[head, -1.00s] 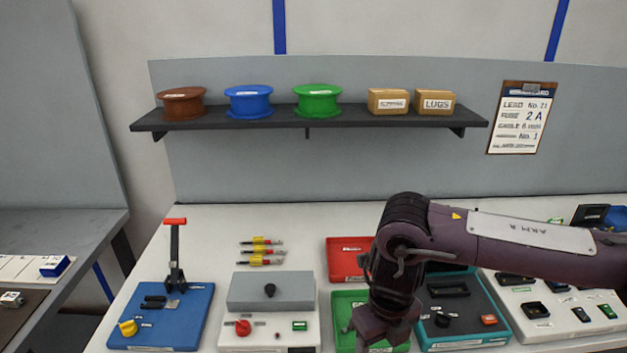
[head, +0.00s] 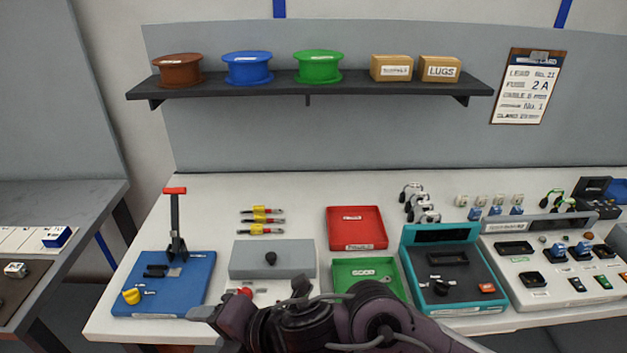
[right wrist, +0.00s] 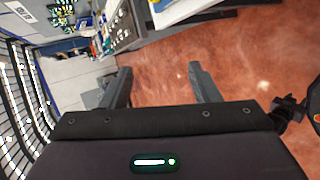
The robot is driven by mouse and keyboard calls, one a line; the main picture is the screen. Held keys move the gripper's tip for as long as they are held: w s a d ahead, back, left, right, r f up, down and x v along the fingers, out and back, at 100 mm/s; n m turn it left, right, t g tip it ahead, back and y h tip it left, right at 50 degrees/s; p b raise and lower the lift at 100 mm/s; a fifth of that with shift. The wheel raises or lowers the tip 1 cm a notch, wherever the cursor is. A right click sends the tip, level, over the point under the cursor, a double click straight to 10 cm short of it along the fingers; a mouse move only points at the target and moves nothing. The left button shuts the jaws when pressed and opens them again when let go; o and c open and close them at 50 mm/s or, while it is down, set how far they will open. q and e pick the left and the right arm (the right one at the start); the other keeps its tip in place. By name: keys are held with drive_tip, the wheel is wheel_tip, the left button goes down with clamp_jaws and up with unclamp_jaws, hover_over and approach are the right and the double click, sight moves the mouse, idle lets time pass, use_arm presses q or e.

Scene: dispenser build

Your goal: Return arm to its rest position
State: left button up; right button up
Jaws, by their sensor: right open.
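My right arm comes in at the bottom of the head view, folded low in front of the bench's front edge. My right gripper (head: 207,314) points left there, below the grey-lidded box (head: 272,259). In the right wrist view its two fingers (right wrist: 160,85) stand wide apart with nothing between them, over the reddish floor (right wrist: 240,60). My left arm and left gripper are not in view.
The white bench (head: 300,195) holds a blue board with a lever press (head: 190,285), a red tray (head: 356,228), a green tray (head: 345,270), a teal tester (head: 445,285) and a white panel (head: 560,285). A shelf (head: 310,90) with spools runs behind. A grey side table (head: 60,200) stands left.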

drive_tip(key=w+d+f+m+t+h, duration=0.1)
drive_tip(key=w+d+m+t+h, duration=0.15)
drive_tip(key=d+m, duration=0.6)
drive_tip(key=w+d+f+m+t+h, duration=0.1)
drive_tip(key=w+d+m+t+h, duration=0.15)
drive_tip(key=d+m, duration=0.6)
drive_tip(key=s+d+f+m+g+h, duration=0.3)
drive_tip(key=s+d+f+m, duration=0.35)
drive_tip(key=d, duration=0.25)
drive_tip(key=s+d+f+m+g+h, duration=0.3)
drive_tip(key=s+d+f+m, duration=0.2)
drive_tip(key=d+m, duration=0.3)
wheel_tip(320, 180, down, 33)
drive_tip(key=s+n+g+b, duration=0.1)
drive_tip(key=s+n, duration=0.1)
drive_tip(key=s, duration=0.1)
drive_tip(key=s+d+f, duration=0.2)
drive_tip(key=s+f, duration=0.6)
drive_tip(key=s, duration=0.1)
drive_tip(key=s+d+f+g, duration=0.1)
drive_tip(key=s+d+f, duration=0.1)
drive_tip(key=s+f, duration=0.6)
drive_tip(key=shift+s+f+b, duration=0.25)
drive_tip(key=shift+s+b, duration=0.15)
drive_tip(key=shift+s, duration=0.3)
